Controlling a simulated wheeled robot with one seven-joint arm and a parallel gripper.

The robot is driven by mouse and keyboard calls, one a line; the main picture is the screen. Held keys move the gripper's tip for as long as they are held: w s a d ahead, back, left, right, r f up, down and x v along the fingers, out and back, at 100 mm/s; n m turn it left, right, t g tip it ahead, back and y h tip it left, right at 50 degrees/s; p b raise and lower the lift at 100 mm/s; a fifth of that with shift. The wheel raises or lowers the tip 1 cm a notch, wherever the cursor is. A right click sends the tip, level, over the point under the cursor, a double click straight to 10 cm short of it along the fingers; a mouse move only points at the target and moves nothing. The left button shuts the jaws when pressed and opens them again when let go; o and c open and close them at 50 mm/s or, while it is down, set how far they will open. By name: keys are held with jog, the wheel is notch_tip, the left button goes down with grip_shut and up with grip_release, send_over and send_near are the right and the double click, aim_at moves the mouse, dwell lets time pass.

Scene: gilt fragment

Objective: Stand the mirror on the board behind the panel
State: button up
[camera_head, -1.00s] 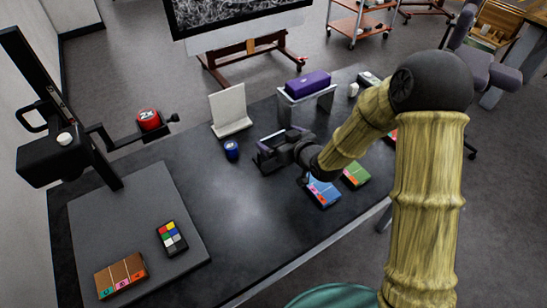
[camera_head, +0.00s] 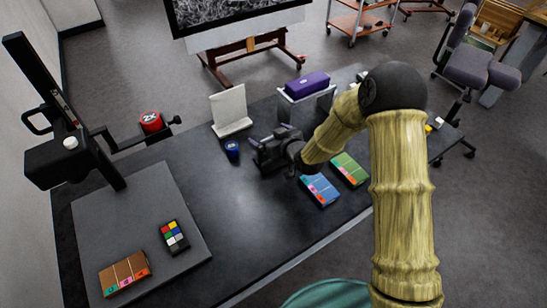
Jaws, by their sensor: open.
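The flat grey board (camera_head: 140,218) of the stand lies at the left of the dark table. A brown panel (camera_head: 124,273) with coloured labels lies at its near end, beside a colour chart (camera_head: 174,236). A thin pale upright plate (camera_head: 229,103) on a foot stands at the table's back edge; it may be the mirror, but no reflection shows on it. My gripper (camera_head: 259,150) is open and low over the middle of the table, right of and nearer than the pale plate. Its fingertips are dark and small, and I see nothing between them.
A blue jar (camera_head: 232,149) stands just left of my gripper. A purple box (camera_head: 307,84) rests on a metal riser (camera_head: 297,111) behind it. Blue (camera_head: 320,190) and green (camera_head: 349,169) panels lie at right. The stand's column (camera_head: 62,108) and its arm with a red piece (camera_head: 151,121) rise beside the board.

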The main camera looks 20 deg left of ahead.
dwell(0.4)
jog(key=c, duration=1.9)
jog(key=shift+r, duration=0.1)
jog(key=shift+r, duration=0.1)
notch_tip(320, 180, up, 10)
jog(key=b, duration=0.1)
